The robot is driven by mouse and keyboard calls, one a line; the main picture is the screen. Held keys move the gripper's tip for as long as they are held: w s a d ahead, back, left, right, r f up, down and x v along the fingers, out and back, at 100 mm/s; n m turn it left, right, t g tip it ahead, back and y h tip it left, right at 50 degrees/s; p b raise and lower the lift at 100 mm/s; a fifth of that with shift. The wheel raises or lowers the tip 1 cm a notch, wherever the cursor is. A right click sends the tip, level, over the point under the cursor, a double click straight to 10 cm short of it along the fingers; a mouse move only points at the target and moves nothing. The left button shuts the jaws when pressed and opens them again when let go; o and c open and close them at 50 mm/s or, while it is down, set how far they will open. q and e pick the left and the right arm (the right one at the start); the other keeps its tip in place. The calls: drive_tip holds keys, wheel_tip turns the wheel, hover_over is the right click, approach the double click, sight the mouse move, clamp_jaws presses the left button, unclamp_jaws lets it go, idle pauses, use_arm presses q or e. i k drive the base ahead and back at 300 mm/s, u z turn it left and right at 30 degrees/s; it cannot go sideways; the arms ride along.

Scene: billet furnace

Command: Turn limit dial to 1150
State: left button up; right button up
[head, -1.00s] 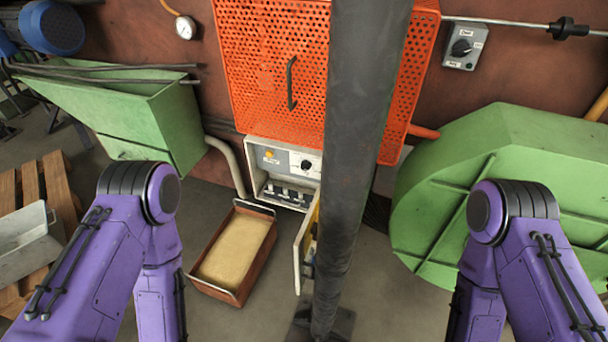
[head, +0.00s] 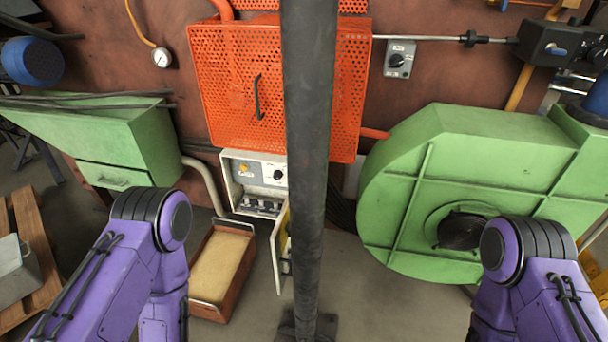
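A white control box (head: 231,190) with its door (head: 277,254) swung open stands low below the orange perforated guard. On its upper panel is a black round dial (head: 278,174), with a small yellow-orange lamp or button to its left. The dial's markings are too small to read. A second black knob (head: 396,61) sits on a grey plate on the wall at upper right; its labels are not legible. My two purple arms show at lower left and lower right, well short of the box. Both grippers are outside the picture.
A dark vertical post (head: 308,180) stands in front, just right of the control box. A sand-filled brown tray (head: 219,304) lies on the floor below the box. The orange guard (head: 226,85) hangs above it. A green blower housing (head: 400,170) fills the right; a green hopper (head: 140,138) is at left.

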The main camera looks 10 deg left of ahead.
sight(277, 174)
drive_tip(key=z, duration=0.05)
drive_tip(key=i, duration=0.9)
drive_tip(key=u, duration=0.6)
